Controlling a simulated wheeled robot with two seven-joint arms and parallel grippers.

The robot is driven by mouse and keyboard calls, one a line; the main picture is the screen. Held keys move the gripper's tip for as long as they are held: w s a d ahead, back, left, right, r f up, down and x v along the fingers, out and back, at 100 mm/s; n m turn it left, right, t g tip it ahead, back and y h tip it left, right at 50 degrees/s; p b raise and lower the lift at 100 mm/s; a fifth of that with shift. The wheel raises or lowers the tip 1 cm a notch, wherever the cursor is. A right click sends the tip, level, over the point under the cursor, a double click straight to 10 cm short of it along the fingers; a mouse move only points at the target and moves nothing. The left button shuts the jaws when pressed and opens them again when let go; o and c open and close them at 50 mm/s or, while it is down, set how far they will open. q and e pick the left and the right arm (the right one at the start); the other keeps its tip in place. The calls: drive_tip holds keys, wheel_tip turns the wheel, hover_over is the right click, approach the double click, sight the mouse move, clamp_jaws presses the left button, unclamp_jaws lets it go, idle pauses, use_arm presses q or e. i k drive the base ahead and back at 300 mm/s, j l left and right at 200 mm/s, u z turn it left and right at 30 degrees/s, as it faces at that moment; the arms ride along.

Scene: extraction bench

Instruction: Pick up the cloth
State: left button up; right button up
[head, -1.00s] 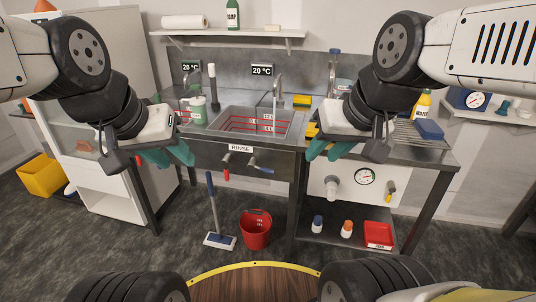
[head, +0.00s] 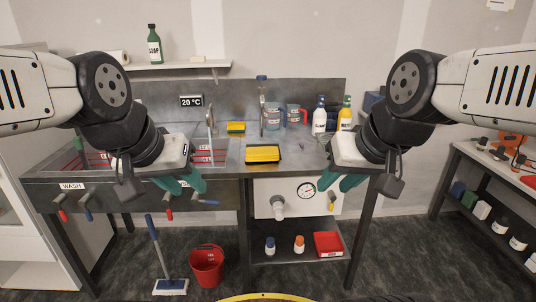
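I cannot make out a cloth for certain. A flat yellow piece (head: 263,153) lies in or on a dark holder on the steel counter between my grippers; whether it is cloth is unclear. A smaller yellow-and-green block (head: 236,128), like a sponge, sits behind it by the sink. My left gripper (head: 183,184) hangs in front of the sink, its teal fingers apart and empty. My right gripper (head: 338,182) hangs in front of the counter's right part, fingers apart and empty. Neither touches the yellow piece.
A sink with red racks (head: 208,152) and a tap (head: 211,120) is at left. Jugs (head: 296,115) and bottles (head: 319,117) stand at the counter's back right. A red bucket (head: 207,266) and mop (head: 168,285) are on the floor. A shelf unit (head: 490,200) stands far right.

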sight(260, 153)
drive_tip(key=i+j+z, duration=0.25)
drive_tip(key=i+j, duration=0.25)
drive_tip(key=i, duration=0.15)
drive_tip(key=i+j+z, duration=0.3)
drive_tip(key=i+j, duration=0.3)
